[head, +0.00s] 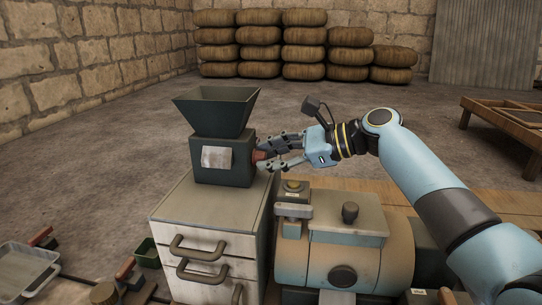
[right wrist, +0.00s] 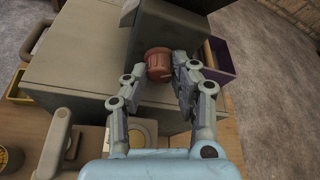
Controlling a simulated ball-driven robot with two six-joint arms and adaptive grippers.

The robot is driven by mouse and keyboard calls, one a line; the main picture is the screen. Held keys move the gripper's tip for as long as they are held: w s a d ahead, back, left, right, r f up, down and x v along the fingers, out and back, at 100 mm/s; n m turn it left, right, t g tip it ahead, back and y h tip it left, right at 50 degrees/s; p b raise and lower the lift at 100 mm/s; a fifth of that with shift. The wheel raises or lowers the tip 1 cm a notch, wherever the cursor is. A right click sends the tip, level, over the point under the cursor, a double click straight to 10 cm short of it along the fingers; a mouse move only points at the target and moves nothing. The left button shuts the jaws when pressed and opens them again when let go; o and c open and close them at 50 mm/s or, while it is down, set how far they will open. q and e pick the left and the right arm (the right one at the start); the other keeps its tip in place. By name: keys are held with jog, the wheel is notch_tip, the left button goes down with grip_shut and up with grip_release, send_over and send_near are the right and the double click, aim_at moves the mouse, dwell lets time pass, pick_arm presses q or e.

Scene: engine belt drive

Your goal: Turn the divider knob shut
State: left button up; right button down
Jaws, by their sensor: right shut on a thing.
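The divider knob (head: 259,156) is a small red-brown ribbed knob on the right side of the dark green box under the hopper (head: 217,108). In the right wrist view the knob (right wrist: 159,65) sits between the fingertips, its round body showing in front of the dark box (right wrist: 170,28). My right gripper (head: 266,157) reaches in from the right and is shut on the knob, one finger on each side; the fingers hide part of it in the head view. My left gripper is not in view.
The box stands on a pale drawer cabinet (head: 225,256) with dark handles. A motor-like machine (head: 340,252) stands right of the cabinet, below my right arm. A purple bin (right wrist: 222,58) shows in the right wrist view. Stacked sacks (head: 283,44) lie far back, with open floor between.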

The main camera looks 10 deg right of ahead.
jog(key=shift+s+n+t, duration=0.1)
jog(key=shift+n+t, duration=0.4)
jog(key=shift+n, duration=0.3)
jog(key=shift+a+f+n+t+b, duration=0.1)
jog(key=shift+f+n+t+b, duration=0.15)
jog(key=shift+n, duration=0.25)
jog(key=shift+n+t+b, duration=0.15)
jog(key=shift+n+t, duration=0.2)
jog(key=shift+n, duration=0.15)
jog(key=n+t+b, duration=0.1)
jog(key=n+b, duration=0.1)
jog(key=b, duration=0.1)
jog(key=shift+s+f+n+t, duration=0.1)
jog(key=shift+f+n+t, duration=0.05)
jog(key=shift+n+t, duration=0.2)
jog(key=shift+n+t+b, duration=0.35)
jog(key=shift+n+b, duration=0.4)
jog(key=shift+b, duration=0.35)
jog(key=c, duration=1.1)
grip_release()
jog(key=shift+r, duration=0.2)
